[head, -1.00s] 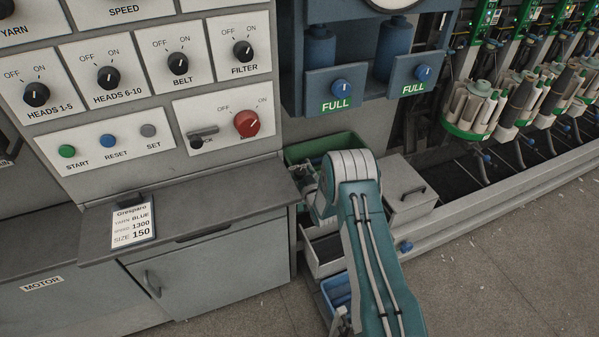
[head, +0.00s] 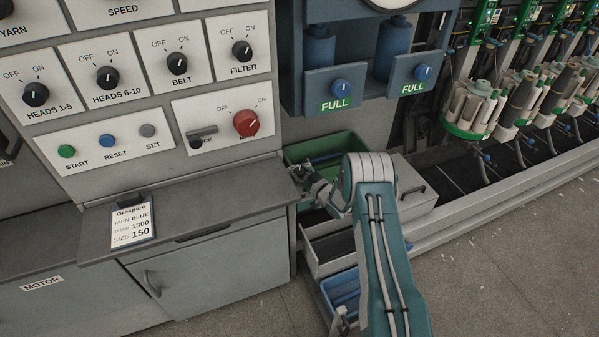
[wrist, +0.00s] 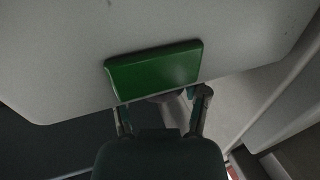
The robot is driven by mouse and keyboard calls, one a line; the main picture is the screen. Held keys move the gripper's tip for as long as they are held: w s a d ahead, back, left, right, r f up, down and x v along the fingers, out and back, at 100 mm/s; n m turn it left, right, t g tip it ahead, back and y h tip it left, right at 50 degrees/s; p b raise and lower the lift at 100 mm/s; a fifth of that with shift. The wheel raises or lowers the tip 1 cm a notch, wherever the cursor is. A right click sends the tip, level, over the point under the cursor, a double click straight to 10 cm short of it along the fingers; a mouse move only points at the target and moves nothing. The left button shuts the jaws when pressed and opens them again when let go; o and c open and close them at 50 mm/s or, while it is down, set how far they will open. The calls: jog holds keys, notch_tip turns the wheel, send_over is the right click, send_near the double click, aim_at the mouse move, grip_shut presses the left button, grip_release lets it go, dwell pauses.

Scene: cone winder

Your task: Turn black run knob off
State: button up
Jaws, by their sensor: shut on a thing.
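My gripper (head: 303,180) is beside the right end of the grey shelf, low in front of the machine, and small in the head view. In the wrist view its two fingers (wrist: 162,108) reach up to a green plate (wrist: 155,70) on a pale grey surface. They are shut on a greyish rounded part (wrist: 168,97) just below the plate, mostly hidden by the plate and my gripper. I cannot tell whether this part is the black run knob. No knob labelled RUN can be read in the head view.
Black knobs for heads 1-5 (head: 36,94), heads 6-10 (head: 108,77), belt (head: 179,62) and filter (head: 242,51) are on the panel, with a red knob (head: 246,122) below. A green bin (head: 335,143) and open drawer (head: 335,252) are close to my arm.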

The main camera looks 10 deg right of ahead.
jog(key=shift+n+g+y, duration=1.8)
jog(key=shift+y, duration=0.4)
jog(key=o, duration=1.1)
jog(key=shift+w, duration=0.1)
jog(key=shift+o, duration=0.2)
jog(key=v, duration=1.2)
jog(key=shift+d, duration=0.15)
